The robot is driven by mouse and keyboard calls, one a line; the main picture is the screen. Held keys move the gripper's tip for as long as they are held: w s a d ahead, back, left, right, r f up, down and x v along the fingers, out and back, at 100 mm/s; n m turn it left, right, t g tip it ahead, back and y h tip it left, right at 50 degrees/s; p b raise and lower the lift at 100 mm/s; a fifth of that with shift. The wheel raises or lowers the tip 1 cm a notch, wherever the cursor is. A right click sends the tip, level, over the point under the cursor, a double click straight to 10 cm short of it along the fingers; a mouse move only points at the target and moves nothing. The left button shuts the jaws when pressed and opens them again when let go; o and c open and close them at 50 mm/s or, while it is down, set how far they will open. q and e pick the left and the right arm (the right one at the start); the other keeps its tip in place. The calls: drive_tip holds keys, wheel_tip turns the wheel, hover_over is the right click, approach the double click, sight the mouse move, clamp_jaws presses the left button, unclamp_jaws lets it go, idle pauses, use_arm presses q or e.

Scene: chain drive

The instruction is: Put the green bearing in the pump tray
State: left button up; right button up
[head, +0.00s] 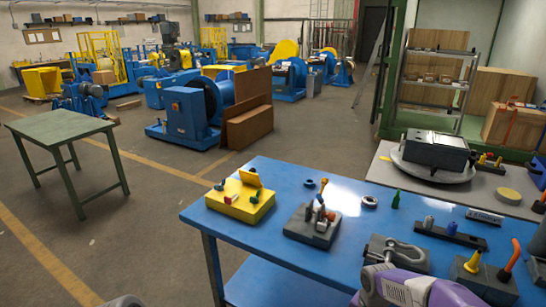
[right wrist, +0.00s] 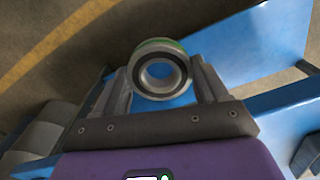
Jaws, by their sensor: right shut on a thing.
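The green bearing (right wrist: 160,69) is a ring with a green outer rim, a dark seal and a grey inner ring. My right gripper (right wrist: 161,84) is shut on it, with a grey finger on each side, and its open bore faces the wrist camera. In the head view the purple body of my right arm (head: 405,288) shows at the bottom right edge; the bearing is not visible there. I cannot tell for certain which container is the pump tray. My left gripper is not in view.
The blue table (head: 265,190) carries a yellow box (head: 240,204), a grey fixture with upright pegs (head: 311,228), a grey block with a shackle (head: 396,254) and small loose parts. A dark box (head: 436,149) sits on a round turntable behind. A green table (head: 62,124) stands left.

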drive_tip(key=s+a+f+n, duration=0.4)
drive_tip(key=a+n, duration=0.3)
drive_tip(key=n, duration=0.2)
drive_tip(key=shift+s, duration=0.2)
drive_tip(key=shift+f, duration=0.1)
